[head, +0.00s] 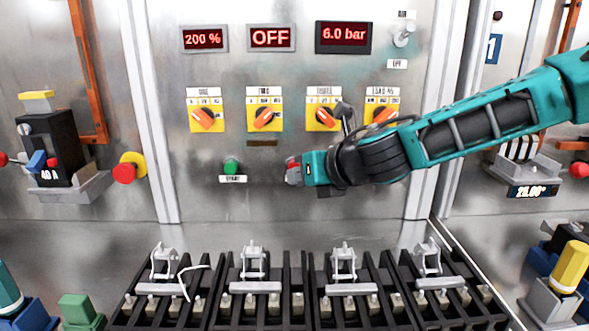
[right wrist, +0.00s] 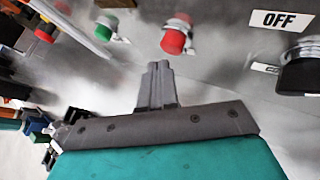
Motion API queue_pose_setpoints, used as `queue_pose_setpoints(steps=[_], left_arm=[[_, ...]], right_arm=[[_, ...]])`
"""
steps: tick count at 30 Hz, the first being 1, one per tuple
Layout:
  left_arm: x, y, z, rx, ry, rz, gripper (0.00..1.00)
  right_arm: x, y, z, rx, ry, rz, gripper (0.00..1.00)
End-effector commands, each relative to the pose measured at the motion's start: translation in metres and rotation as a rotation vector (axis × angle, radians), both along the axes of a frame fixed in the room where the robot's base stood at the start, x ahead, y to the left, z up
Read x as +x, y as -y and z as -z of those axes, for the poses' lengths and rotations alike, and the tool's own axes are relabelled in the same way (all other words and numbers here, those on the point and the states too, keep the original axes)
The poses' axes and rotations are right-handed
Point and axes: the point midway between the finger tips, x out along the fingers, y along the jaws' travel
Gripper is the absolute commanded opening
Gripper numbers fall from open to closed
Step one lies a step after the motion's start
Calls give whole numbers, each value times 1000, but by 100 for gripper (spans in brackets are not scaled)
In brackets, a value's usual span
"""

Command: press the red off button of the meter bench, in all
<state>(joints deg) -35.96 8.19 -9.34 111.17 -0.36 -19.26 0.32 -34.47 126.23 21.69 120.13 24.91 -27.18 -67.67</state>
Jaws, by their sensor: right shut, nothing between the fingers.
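The meter bench panel (head: 215,65) stands upright ahead, with a green start button (head: 231,167) low on its face. My right gripper (head: 292,171) is shut and empty, in front of the panel to the right of the green button. It covers most of the red button in the head view. In the right wrist view the red button (right wrist: 174,38) shows beyond and slightly right of my shut fingertips (right wrist: 157,66), with a visible gap in the picture. The green button (right wrist: 105,28) is left of it. Whether the fingers touch anything cannot be told. My left gripper is not in view.
Displays read 200 % (head: 204,38), OFF (head: 271,38) and 6.0 bar (head: 344,34). Several yellow selector plates with orange knobs (head: 206,116) sit below. A red mushroom button on yellow (head: 127,170) is at left. Black racks (head: 255,300) line the bench front.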

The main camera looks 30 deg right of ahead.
Motion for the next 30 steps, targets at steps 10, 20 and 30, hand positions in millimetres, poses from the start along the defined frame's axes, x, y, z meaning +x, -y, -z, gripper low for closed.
queue_pose_setpoints(steps=[10,20,30], left_arm=[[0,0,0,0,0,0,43],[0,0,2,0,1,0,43],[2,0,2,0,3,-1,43]], right_arm=[[-2,-1,0,1,0,-1,0],[-28,-14,0,1,0,-2,0],[-47,-23,0,1,0,0,0]])
